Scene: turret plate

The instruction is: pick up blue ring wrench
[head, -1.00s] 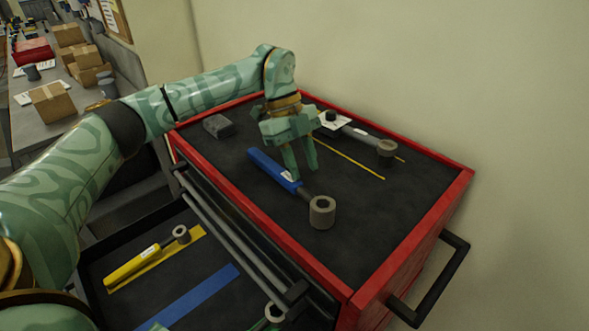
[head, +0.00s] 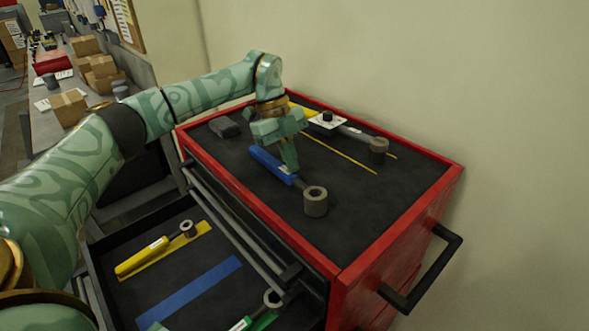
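The blue ring wrench (head: 265,161) lies on the dark top of the red tool cabinet. Its blue handle points to the back left, and its grey ring end (head: 315,203) is toward the front right. My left gripper (head: 290,168) reaches down from above over the handle, near the neck. Its fingers hide part of the handle. I cannot tell whether they are shut on it. The wrench still appears to rest on the top. My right gripper is not clearly in view.
Behind are another ring wrench (head: 378,148), a white plate with a black knob (head: 327,120) and a grey block (head: 225,127). A red rim (head: 400,215) edges the top. The open drawer below holds a yellow wrench (head: 142,258), a green wrench (head: 262,322) and an empty blue strip (head: 201,285).

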